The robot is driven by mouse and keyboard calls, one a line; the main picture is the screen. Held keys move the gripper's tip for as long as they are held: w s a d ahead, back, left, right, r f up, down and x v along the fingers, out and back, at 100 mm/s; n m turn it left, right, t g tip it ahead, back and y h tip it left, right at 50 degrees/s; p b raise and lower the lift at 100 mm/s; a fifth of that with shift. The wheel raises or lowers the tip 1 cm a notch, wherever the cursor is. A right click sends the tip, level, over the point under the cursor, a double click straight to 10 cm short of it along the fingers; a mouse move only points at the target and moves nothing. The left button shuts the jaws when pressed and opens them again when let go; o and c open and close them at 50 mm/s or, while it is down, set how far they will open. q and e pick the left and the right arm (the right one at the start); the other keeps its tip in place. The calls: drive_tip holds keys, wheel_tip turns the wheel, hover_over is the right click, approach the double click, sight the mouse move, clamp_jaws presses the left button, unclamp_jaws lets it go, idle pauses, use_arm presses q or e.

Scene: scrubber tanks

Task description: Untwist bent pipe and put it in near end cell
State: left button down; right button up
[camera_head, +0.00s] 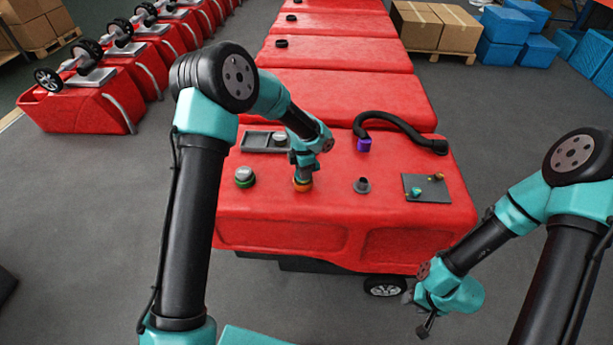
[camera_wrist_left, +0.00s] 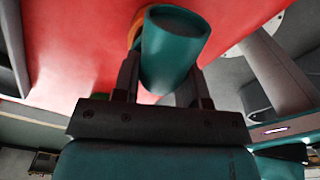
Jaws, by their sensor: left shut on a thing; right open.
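My left gripper (camera_head: 303,178) points down at an orange ring (camera_head: 303,186) on the red tank top. In the left wrist view its two fingers (camera_wrist_left: 165,75) are shut on a teal pipe (camera_wrist_left: 168,50), which stands at the orange ring. The pipe's bend cannot be made out, and in the head view my arm mostly hides it. A grey tray (camera_head: 252,143) with cells lies just behind and left of my left gripper. A round pale-topped piece (camera_head: 280,137) sits toward its right end. My right gripper (camera_head: 428,325) is open and empty, off the tank's front right.
A green-and-white cap (camera_head: 244,176) stands left of my left gripper. A black fitting (camera_head: 362,185), a black hose (camera_head: 405,128) with a purple end (camera_head: 364,145), and a dark plate (camera_head: 428,195) with small teal and yellow pieces are to the right.

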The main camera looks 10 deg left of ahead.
use_arm(q)
drive_tip(key=shift+r, duration=2.45)
drive_tip(key=shift+a, duration=0.1)
